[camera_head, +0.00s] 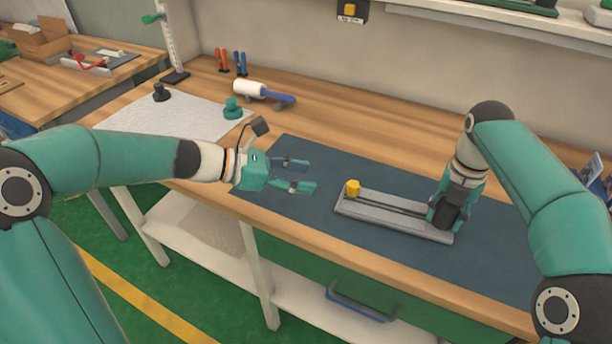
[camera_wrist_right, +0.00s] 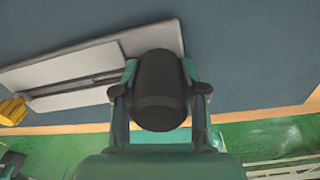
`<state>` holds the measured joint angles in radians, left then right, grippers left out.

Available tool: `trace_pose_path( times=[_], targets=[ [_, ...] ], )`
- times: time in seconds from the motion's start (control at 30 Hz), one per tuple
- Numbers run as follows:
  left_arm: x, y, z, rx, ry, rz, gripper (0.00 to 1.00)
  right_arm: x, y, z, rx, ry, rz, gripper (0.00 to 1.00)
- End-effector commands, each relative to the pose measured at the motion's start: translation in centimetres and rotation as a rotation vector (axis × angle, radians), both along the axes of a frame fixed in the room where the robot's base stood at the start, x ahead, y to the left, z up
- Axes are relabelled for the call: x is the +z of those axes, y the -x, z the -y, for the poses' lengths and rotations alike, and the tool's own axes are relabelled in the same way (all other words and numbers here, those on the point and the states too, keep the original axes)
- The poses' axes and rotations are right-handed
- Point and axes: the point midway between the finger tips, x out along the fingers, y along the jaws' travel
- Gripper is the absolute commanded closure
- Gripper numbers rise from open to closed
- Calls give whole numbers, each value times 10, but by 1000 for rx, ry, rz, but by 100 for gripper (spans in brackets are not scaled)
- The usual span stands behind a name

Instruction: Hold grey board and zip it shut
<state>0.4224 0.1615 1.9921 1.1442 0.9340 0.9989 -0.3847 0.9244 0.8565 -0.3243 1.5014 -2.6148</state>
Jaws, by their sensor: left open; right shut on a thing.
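The grey board (camera_head: 385,218) lies on the dark blue mat, long and flat with a dark slot along its length. It also shows in the right wrist view (camera_wrist_right: 75,66). A yellow block (camera_head: 352,188) sits at the slot's left end; part of it shows at the left edge of the right wrist view (camera_wrist_right: 12,110). My right gripper (camera_head: 440,216) is down at the board's right end and shut on it. A black rounded part between its fingers hides the contact in the right wrist view. My left gripper (camera_head: 304,175) is open and empty, left of the board and apart from it.
The blue mat (camera_head: 300,205) is clear around the board. A white roller with a blue handle (camera_head: 264,93), a green knob (camera_head: 232,108) and a black knob (camera_head: 161,92) stand further back left. A stand (camera_head: 172,45) rises behind them.

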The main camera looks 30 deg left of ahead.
Motion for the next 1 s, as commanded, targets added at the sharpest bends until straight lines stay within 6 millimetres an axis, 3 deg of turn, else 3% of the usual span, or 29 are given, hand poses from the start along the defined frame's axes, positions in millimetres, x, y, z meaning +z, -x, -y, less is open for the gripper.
trace_pose_path(
  times=[0.17, 0.2, 0.37, 0.77, 1.0],
  targets=[
    [0, 0, 0, 0, 0, 0, 49, 1, 0, 0, -1, -1, 2, 100],
    [0, 0, 0, 0, 0, 0, 49, 1, 0, 0, -1, -1, 2, 53],
    [0, 0, 0, 0, 0, 0, 49, 1, 0, 0, -1, -1, 2, 28],
    [0, 0, 0, 0, 0, 0, 49, 4, 0, 0, -1, -1, 1, 28],
    [0, 0, 0, 0, 0, 0, 49, 30, -1, -1, -2, -2, 3, 28]
  ],
)
